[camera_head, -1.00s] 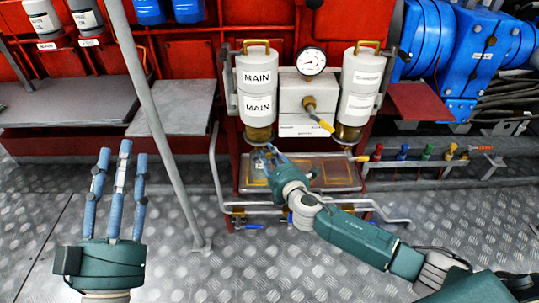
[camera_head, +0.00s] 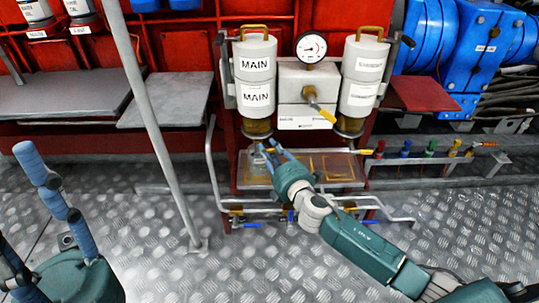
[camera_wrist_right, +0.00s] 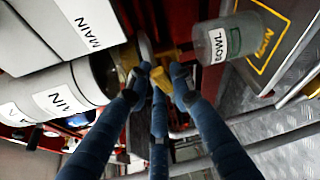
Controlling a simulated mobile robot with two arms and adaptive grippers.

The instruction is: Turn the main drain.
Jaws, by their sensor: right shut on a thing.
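The white MAIN filter canister (camera_head: 254,77) stands on the left of the red unit, with an amber bowl (camera_head: 258,128) at its foot. My right gripper (camera_head: 265,150) is just below that bowl. In the right wrist view its blue fingers (camera_wrist_right: 160,76) close around a small yellow fitting (camera_wrist_right: 159,79) under the MAIN canister (camera_wrist_right: 65,95), which looks like the main drain. The fingers hide part of the fitting, so its turn angle is unclear. My left gripper (camera_head: 40,220) is at the lower left, fingers apart and empty, partly out of frame.
A second white canister (camera_head: 361,80), a gauge (camera_head: 311,47) and a yellow-handled lever (camera_head: 320,106) are on the unit. A clear jar labelled BOWL (camera_wrist_right: 216,43) is beside the fingers. A grey pole (camera_head: 155,120) stands left.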

